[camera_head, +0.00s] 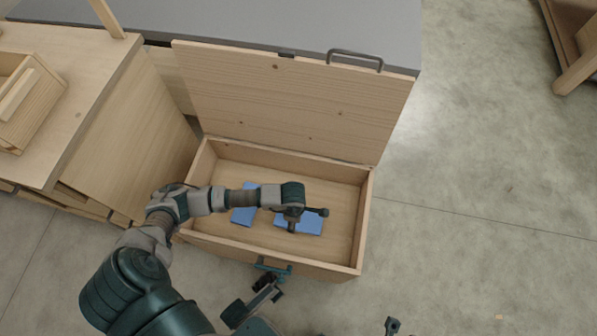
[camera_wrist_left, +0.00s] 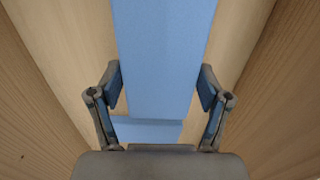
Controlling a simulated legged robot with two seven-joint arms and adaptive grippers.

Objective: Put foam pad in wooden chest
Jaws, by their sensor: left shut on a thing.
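The wooden chest (camera_head: 362,225) stands open with its lid (camera_head: 300,105) raised. My left gripper (camera_head: 293,228) reaches down inside the chest and is shut on a blue foam pad (camera_head: 310,224). In the left wrist view the held pad (camera_wrist_left: 163,60) runs between the two fingers (camera_wrist_left: 160,88). Another blue pad (camera_head: 243,214) lies in the left part of the chest, partly hidden by my arm. A further blue surface (camera_wrist_left: 148,131) shows beyond the held pad's end in the wrist view; I cannot tell which pad it is.
A wooden bench (camera_head: 100,55) with an open wooden box (camera_head: 38,105) stands to the left. A grey tabletop (camera_head: 230,22) runs behind the raised lid. Bare concrete floor (camera_head: 470,215) lies to the right. Wooden furniture (camera_head: 578,60) stands at the upper right.

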